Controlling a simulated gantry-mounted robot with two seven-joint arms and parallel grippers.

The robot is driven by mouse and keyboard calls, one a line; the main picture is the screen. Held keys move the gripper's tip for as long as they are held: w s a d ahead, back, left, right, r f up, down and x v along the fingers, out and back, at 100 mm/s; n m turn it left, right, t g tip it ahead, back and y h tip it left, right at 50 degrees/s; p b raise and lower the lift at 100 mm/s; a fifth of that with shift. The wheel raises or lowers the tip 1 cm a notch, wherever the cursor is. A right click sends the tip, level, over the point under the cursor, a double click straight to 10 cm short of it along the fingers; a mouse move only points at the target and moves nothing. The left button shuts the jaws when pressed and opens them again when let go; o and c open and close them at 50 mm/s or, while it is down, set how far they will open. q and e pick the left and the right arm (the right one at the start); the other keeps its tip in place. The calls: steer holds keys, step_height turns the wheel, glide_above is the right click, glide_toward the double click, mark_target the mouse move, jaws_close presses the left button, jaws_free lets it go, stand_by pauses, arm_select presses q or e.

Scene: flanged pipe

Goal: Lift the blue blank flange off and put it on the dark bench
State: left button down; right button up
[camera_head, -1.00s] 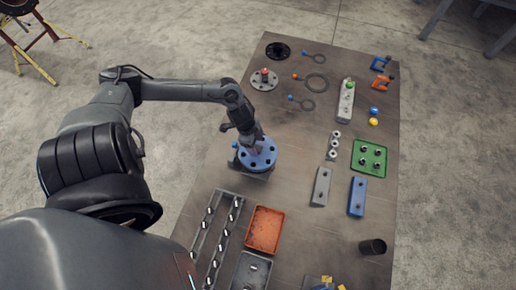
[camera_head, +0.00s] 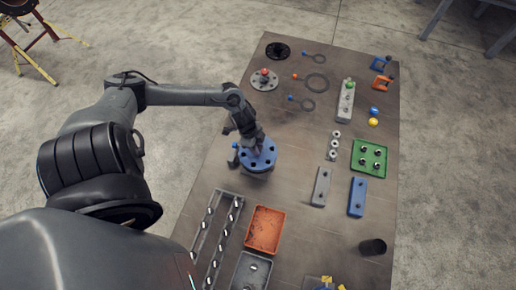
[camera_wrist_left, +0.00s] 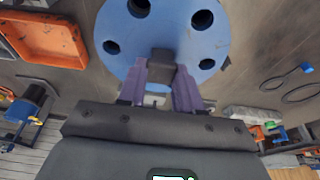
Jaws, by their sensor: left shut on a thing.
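The blue blank flange (camera_head: 258,160) is a round blue disc with a ring of bolt holes, near the left edge of the dark bench (camera_head: 292,135). In the left wrist view the flange (camera_wrist_left: 180,35) fills the top middle. My left gripper (camera_head: 257,146) is above its centre. Its purple fingers (camera_wrist_left: 161,80) are shut on the dark block-shaped handle (camera_wrist_left: 161,62) at the flange's middle. The support under the flange is mostly hidden, so I cannot tell whether they touch. My right gripper is not in view.
An orange tray (camera_head: 252,243) and a grey rack with several pieces (camera_head: 207,238) lie in front of the flange. A grey flange with a red knob (camera_head: 265,85) sits behind it. Ring tools (camera_head: 316,82) lie farther right. Bare bench lies to the flange's right.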

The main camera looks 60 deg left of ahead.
arm_select(q)
steer(key=shift+r, duration=0.1)
steer(key=shift+r, duration=0.55)
step_height(320, 180, up, 9)
steer(key=shift+r, duration=0.1)
stand_by(0.5)
step_height(320, 180, up, 5)
steer(key=p, duration=0.5)
steer(key=shift+p, duration=0.4)
steer(key=shift+f, duration=0.2)
